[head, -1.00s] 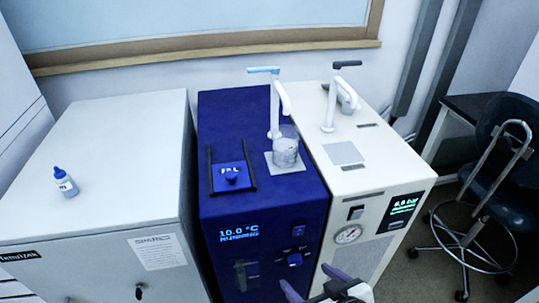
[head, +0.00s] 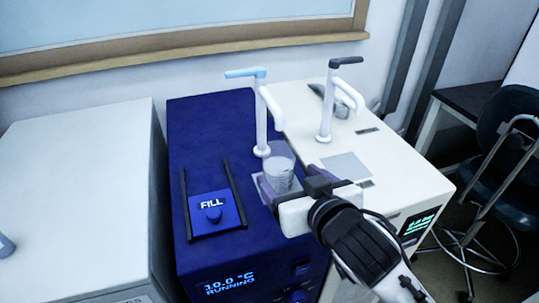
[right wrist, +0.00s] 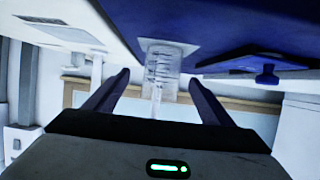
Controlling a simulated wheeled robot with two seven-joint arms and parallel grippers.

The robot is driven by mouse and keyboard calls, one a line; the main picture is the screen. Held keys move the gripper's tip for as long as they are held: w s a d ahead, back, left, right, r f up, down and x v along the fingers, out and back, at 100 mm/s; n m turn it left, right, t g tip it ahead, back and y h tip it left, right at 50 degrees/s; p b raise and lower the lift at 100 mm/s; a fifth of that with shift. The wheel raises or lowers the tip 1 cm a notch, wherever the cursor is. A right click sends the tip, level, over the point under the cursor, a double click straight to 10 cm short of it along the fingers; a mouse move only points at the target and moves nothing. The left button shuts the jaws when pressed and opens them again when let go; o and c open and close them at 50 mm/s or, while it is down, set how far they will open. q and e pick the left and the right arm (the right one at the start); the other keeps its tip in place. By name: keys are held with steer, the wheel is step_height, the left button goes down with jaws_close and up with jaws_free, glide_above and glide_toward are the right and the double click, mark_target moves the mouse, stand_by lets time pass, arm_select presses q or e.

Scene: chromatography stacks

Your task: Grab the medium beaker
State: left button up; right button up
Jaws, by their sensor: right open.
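A clear graduated beaker (head: 279,166) stands upright on a small grey plate on the blue machine, under the spout of the blue-handled tap. It also shows in the right wrist view (right wrist: 160,62), in line with the gap between the fingers. My right gripper (head: 290,184) is open and empty at the near side of the beaker, its fingers pointing toward it. The fingers and gripper body hide part of the beaker's base and plate. Whether the fingertips flank the glass is hard to tell. My left gripper is not in view.
A white tap (head: 262,120) rises behind the beaker.

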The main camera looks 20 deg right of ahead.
mark_target(286, 174)
steer(key=x, duration=0.3)
steer(key=shift+w, duration=0.4)
steer(key=x, duration=0.6)
steer(key=shift+w+a+f+b, duration=0.2)
steer(key=shift+a+f+b, duration=0.1)
steer(key=shift+b, duration=0.1)
steer(key=shift+r, duration=0.1)
steer(key=c, duration=1.4)
steer(key=shift+r, duration=0.2)
